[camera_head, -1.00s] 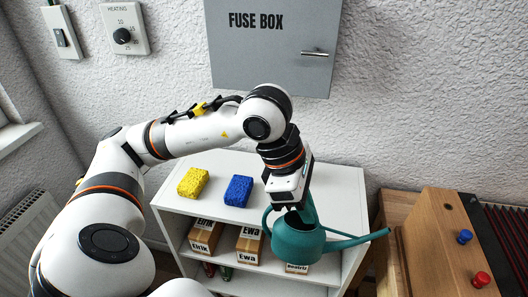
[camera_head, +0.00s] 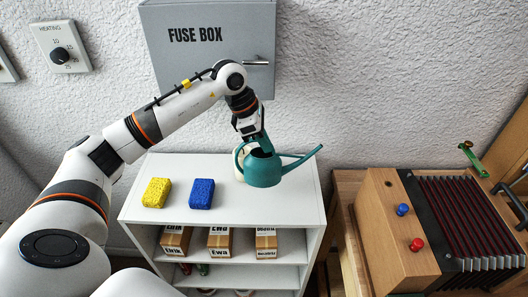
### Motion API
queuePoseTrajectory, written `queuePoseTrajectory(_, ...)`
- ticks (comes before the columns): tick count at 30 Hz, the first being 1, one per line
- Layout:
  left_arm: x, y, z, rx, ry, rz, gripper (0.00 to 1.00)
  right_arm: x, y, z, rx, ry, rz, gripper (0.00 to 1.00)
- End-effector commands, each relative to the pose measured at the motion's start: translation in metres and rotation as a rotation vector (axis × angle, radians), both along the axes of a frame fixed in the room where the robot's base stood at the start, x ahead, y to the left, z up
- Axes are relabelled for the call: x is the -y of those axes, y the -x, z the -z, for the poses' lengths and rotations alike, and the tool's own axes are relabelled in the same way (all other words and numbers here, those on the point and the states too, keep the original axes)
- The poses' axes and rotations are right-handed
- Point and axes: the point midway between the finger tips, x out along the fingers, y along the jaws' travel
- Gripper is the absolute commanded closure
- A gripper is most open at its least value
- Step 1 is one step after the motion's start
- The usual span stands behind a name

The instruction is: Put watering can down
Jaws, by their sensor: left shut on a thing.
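The teal watering can (camera_head: 262,171) is upright at the top of the white shelf (camera_head: 292,207), on its right half, with its spout pointing right. I cannot tell whether its base touches the shelf top. My left gripper (camera_head: 251,140) comes from above and is shut on the can's handle, which it partly hides. My right gripper is not in view.
A yellow sponge (camera_head: 156,193) and a blue sponge (camera_head: 202,193) lie on the shelf top, left of the can. Labelled boxes (camera_head: 219,242) stand on the shelf below. A grey fuse box (camera_head: 210,50) hangs behind.

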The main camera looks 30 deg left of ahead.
Motion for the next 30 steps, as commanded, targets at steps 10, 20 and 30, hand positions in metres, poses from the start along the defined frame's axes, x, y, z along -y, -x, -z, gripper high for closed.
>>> queuePoseTrajectory(10,0.002,0.004,0.038,-0.01,-0.001,0.001,1.0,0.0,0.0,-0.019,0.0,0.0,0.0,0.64)
queuePoseTrajectory(20,-0.001,0.0,0.065,-0.005,-0.001,0.002,1.0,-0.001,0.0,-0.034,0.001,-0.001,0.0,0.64)
queuePoseTrajectory(30,-0.001,0.0,0.067,-0.005,-0.002,0.002,0.82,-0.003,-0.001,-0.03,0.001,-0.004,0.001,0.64)
